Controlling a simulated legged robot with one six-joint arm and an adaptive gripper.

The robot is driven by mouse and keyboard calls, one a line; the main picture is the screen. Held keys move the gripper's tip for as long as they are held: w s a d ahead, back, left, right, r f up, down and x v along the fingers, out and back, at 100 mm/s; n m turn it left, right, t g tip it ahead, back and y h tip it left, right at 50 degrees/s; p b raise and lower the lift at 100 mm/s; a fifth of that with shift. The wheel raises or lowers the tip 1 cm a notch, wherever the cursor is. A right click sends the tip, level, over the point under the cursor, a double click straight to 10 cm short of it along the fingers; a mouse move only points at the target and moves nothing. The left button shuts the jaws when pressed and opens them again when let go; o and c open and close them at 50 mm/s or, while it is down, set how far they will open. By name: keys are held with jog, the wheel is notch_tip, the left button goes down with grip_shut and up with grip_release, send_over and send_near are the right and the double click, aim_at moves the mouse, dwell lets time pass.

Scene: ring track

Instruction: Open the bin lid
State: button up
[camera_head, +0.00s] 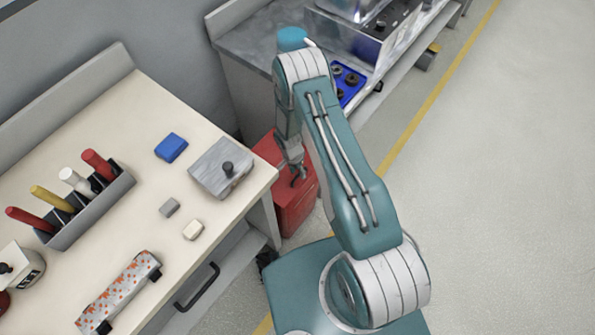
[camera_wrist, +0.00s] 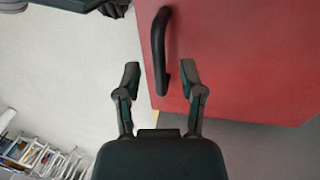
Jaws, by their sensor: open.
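The red bin (camera_head: 291,203) stands on the floor between the cream table and the grey bench. Its red lid (camera_wrist: 230,60) fills the upper right of the wrist view and looks shut. A black curved handle (camera_wrist: 159,50) stands on the lid near its edge. My gripper (camera_wrist: 160,78) is open, with one finger on each side of the handle's near end in the picture. I cannot tell how far the fingertips are from it in depth. In the head view my gripper (camera_head: 298,176) hangs down over the bin, and my arm hides part of the bin.
The cream table (camera_head: 120,120) at left holds a grey box (camera_head: 221,167), a blue block (camera_head: 171,147) and a rack of tools (camera_head: 88,210). The grey bench (camera_head: 245,40) carries a blue tray (camera_head: 347,84). The floor (camera_head: 500,200) at right is clear, with a yellow line.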

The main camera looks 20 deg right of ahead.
grip_shut()
